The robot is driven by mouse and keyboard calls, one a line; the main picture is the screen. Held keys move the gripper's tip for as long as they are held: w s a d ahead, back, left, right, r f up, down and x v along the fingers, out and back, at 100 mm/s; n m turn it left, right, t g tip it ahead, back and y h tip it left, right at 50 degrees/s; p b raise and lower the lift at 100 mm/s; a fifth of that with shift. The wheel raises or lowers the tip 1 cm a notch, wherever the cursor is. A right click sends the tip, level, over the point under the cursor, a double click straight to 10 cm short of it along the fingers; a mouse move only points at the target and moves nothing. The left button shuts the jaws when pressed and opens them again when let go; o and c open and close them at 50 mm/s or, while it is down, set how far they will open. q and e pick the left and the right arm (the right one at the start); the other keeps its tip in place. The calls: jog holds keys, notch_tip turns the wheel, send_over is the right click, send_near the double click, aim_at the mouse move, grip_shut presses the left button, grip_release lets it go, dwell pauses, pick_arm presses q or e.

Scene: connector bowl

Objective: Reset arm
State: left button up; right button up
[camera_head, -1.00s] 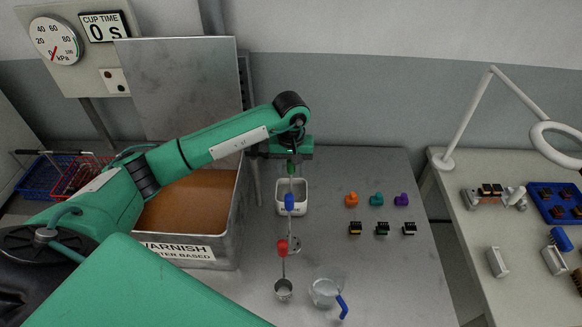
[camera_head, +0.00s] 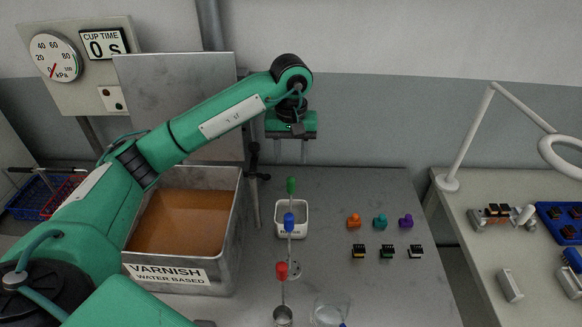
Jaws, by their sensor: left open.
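My left gripper (camera_head: 291,158) hangs from the green arm that comes in from the left. Its two fingers point down and stand apart with nothing between them. It is above and behind the white bowl (camera_head: 304,220) on the grey table. A green-handled dipper (camera_head: 291,187) stands at the bowl, its lower end partly hidden. A blue-handled dipper (camera_head: 289,223) and a red-handled dipper (camera_head: 282,271) stand in a row nearer me. My right gripper is not in view.
An open metal tank of brown varnish (camera_head: 185,222) is on the left. Orange, teal and purple connectors (camera_head: 380,222) and several black ones (camera_head: 387,252) lie right of the bowl. A clear jug (camera_head: 329,313) is at the front. A lamp (camera_head: 470,130) stands on the right table.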

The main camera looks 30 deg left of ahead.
pick_arm(q)
jog(key=shift+r, duration=0.3)
